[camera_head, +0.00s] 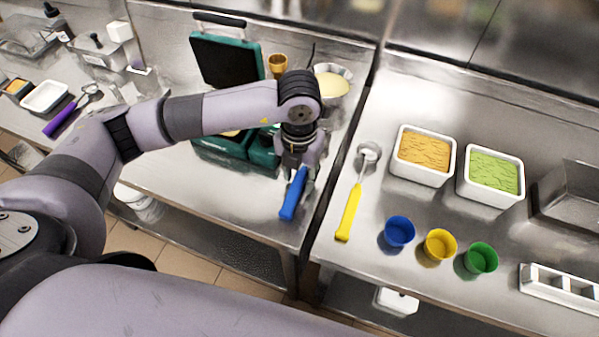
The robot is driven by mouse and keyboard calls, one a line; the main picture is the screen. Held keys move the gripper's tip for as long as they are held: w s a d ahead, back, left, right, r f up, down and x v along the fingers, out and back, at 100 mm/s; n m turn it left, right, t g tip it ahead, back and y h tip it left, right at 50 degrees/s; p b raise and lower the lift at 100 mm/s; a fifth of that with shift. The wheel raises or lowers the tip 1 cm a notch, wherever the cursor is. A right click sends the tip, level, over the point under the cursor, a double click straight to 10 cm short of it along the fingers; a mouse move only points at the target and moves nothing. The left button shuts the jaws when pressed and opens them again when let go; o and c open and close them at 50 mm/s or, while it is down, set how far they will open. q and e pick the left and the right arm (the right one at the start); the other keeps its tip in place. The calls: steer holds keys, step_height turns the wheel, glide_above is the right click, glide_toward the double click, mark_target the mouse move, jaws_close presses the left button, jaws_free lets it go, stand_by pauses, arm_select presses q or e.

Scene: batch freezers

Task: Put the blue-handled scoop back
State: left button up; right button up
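The blue-handled scoop (293,196) is at the right end of the left counter, its blue handle pointing toward the front edge. Its head is hidden behind my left gripper. My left gripper (297,172) points down at the upper part of the handle, with fingers close around or beside it. I cannot tell whether they grip it, or whether the scoop rests on the counter. My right gripper is out of view.
A yellow-handled scoop (350,208) lies on the right counter, near white tubs of orange (396,178) and green (522,190) food. Blue (398,232), yellow (440,245) and green (481,258) cups stand in front. A waffle maker (226,60) stands open behind my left arm. A purple-handled scoop (62,118) lies far left.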

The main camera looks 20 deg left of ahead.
mark_target(300, 177)
arm_select(q)
steer(key=shift+o, duration=0.4)
steer(key=shift+r, duration=0.25)
steer(key=shift+w+r, duration=0.1)
steer(key=shift+r, duration=0.25)
step_height(300, 177, up, 11)
steer(key=b, duration=0.3)
